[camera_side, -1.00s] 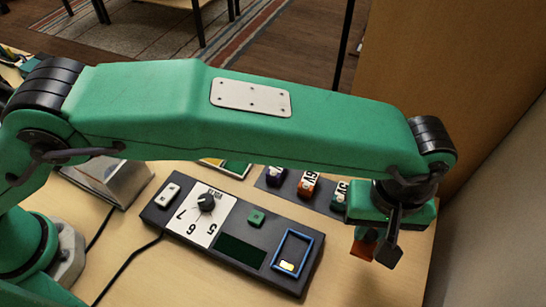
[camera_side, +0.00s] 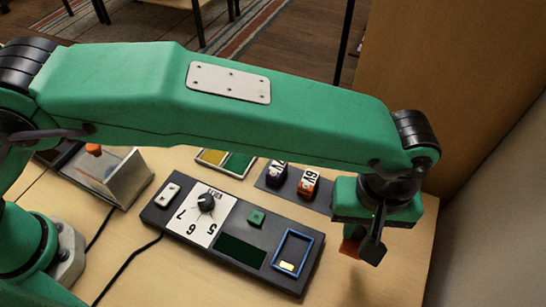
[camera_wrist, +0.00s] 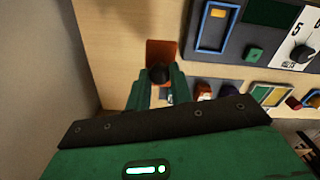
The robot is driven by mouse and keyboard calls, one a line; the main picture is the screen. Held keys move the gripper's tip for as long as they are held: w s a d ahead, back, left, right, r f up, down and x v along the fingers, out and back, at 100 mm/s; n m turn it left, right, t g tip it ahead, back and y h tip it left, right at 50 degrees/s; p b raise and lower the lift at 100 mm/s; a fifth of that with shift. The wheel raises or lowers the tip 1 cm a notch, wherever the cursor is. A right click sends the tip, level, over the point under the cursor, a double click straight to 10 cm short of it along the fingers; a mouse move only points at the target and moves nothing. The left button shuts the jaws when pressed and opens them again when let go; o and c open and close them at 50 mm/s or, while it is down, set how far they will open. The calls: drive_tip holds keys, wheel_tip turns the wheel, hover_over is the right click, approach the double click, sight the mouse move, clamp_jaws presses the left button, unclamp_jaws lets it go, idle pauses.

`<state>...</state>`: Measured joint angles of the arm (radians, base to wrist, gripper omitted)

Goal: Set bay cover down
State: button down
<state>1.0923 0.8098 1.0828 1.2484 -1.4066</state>
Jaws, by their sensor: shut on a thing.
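The bay cover (camera_side: 349,248) is an orange-brown plate, held at the table's right side. In the wrist view the cover (camera_wrist: 160,48) shows a dark round knob between my fingers. My gripper (camera_side: 363,246) points down and is shut on the cover; its fingers also show in the wrist view (camera_wrist: 159,82). The blue-framed bay (camera_side: 274,246) is at the right end of the dark control panel, left of my gripper. It stands uncovered, with a yellow piece inside. The cover appears a little above the table; the exact gap is unclear.
The dark panel (camera_side: 178,215) carries a dial, a green button and a dark green window. Behind it are a rack (camera_side: 284,190) with labelled blocks, a yellow-green tray (camera_side: 226,162) and a metal box (camera_side: 126,181). Bare table lies in front of my gripper; a wall stands right.

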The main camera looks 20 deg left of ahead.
drive_tip(key=s+a, duration=0.3)
drive_tip(key=a, duration=0.6)
drive_tip(key=shift+s+r, duration=0.4)
drive_tip(key=shift+a+f, duration=0.1)
drive_tip(key=shift+f, duration=3.9)
drive_tip(key=shift+f, duration=0.15)
drive_tip(key=c, duration=1.3)
unclamp_jaws()
drive_tip(key=shift+o, duration=0.2)
